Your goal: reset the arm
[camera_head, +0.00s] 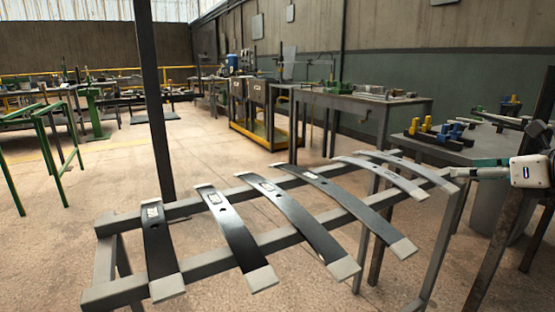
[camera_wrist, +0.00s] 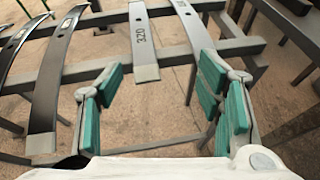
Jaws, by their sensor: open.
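My gripper (camera_head: 478,172) is at the right end of the rack in the head view, beside the rack's far right corner. In the wrist view my gripper (camera_wrist: 162,76) has its teal-padded fingers spread wide, with nothing held between them. Several dark, curved leaf springs lie across the grey rack (camera_head: 196,262); the nearest is a black spring (camera_head: 160,245) at the left end. In the wrist view a grey spring marked 320 (camera_wrist: 142,38) lies beyond the fingertips, and another spring (camera_wrist: 190,25) is to its right. Neither appears gripped.
A grey workbench (camera_head: 350,100) stands behind the rack. A table with yellow and blue clamps (camera_head: 440,132) is at the right, close to my arm. A dark post (camera_head: 153,90) rises behind the rack's left part. Open floor (camera_head: 60,250) lies to the left.

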